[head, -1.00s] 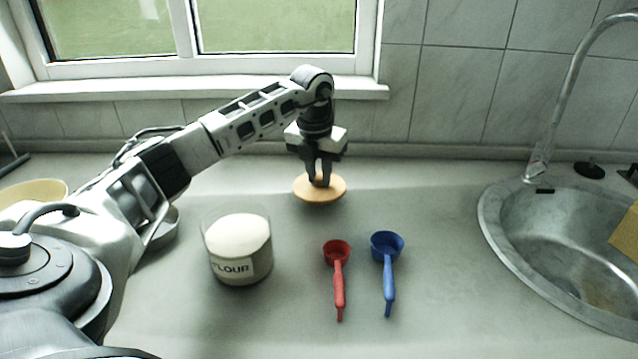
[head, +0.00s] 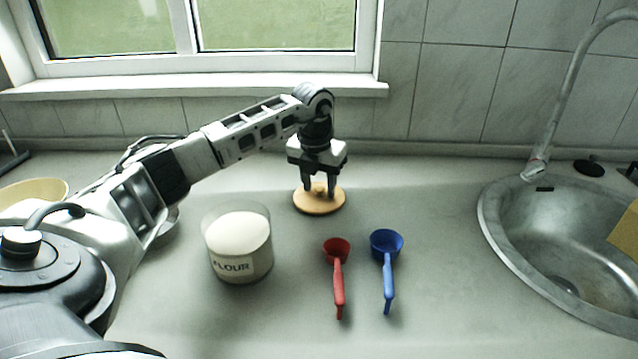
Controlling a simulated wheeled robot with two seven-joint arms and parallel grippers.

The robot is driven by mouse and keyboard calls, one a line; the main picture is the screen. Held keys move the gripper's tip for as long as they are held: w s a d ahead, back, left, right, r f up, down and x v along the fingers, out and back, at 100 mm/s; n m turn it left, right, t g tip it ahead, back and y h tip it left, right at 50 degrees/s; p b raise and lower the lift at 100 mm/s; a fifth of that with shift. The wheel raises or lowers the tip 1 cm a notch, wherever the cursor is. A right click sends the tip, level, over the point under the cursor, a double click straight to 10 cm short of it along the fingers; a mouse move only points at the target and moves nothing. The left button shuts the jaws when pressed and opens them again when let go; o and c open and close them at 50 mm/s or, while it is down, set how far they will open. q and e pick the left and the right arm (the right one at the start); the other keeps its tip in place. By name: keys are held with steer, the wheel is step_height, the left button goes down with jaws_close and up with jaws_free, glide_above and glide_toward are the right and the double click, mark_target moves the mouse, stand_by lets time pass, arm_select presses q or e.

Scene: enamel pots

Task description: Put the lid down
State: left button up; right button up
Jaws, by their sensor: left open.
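The lid (head: 318,205) is a round, light-wood disc with a small knob on top. It lies flat on the grey counter behind the measuring scoops. My left gripper (head: 319,187) is directly above it, pointing down, with its fingers open on either side of the knob. The flour jar (head: 238,245) is clear, labelled FLOUR, and stands uncovered to the front left of the lid, with white flour inside. My right gripper is not in view.
A red scoop (head: 338,275) and a blue scoop (head: 387,268) lie in front of the lid. A metal sink (head: 495,240) with a tap is at the right. A yellowish bowl (head: 35,190) is at the far left. The counter between lid and sink is clear.

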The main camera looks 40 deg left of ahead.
mark_target(315, 200)
arm_select(q)
step_height(315, 200, up, 12)
steer(key=s, duration=0.1)
steer(key=shift+s+d, duration=0.25)
steer(key=shift+s, duration=0.1)
stand_by(0.4)
